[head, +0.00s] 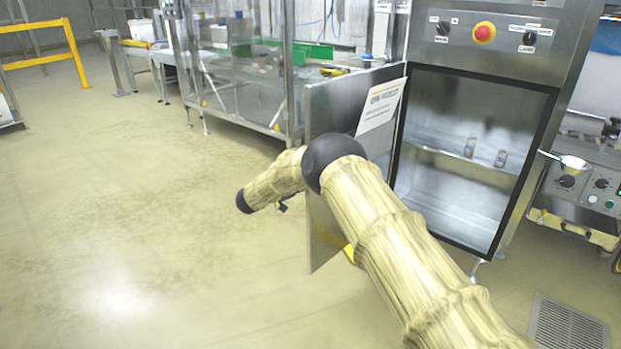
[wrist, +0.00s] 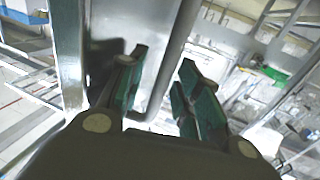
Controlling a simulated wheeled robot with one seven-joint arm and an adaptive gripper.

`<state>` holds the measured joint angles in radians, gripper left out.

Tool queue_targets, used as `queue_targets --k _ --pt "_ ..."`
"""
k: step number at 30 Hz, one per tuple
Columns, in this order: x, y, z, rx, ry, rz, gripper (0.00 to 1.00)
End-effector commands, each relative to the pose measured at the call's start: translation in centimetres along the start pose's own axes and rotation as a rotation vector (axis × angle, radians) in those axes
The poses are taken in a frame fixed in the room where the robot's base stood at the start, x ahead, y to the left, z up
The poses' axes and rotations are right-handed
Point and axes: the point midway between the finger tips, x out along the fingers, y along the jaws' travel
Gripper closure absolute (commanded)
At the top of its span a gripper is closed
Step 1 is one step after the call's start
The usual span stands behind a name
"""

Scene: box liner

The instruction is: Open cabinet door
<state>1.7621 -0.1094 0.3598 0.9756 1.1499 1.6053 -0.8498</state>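The grey metal cabinet (head: 470,150) stands at the right in the head view, and its interior is exposed. Its door (head: 328,235) is swung wide open to the left and carries a white paper label (head: 382,105). My arm crosses in front of the door, and my gripper cannot be made out in the head view. In the wrist view my gripper (wrist: 163,60) has its green-padded fingers apart. A grey bar handle (wrist: 172,62) runs between them, with visible gaps beside it. Contact with the handle cannot be told.
Two small cans (head: 470,147) stand on the cabinet's shelf. A control panel with a red button (head: 484,32) is above the opening. A glass-walled machine (head: 235,75) stands behind the door. Floor (head: 120,220) at left is clear; a yellow railing (head: 72,48) is far back.

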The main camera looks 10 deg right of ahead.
Motion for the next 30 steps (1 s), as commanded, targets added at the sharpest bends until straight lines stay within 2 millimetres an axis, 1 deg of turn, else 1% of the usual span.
queue_targets --k 5,15,21,25,30 --pt "-1.7 -0.2 0.0 0.000 -0.001 -0.004 0.66" --pt "-7.7 -0.2 0.1 -0.002 -0.001 -0.004 0.66" --pt "-10.5 -0.2 0.0 -0.001 0.001 -0.004 0.66" --pt "-11.6 -0.2 0.0 -0.001 0.001 -0.003 0.66" --pt "-12.1 -0.2 0.0 0.000 0.001 -0.001 0.66"
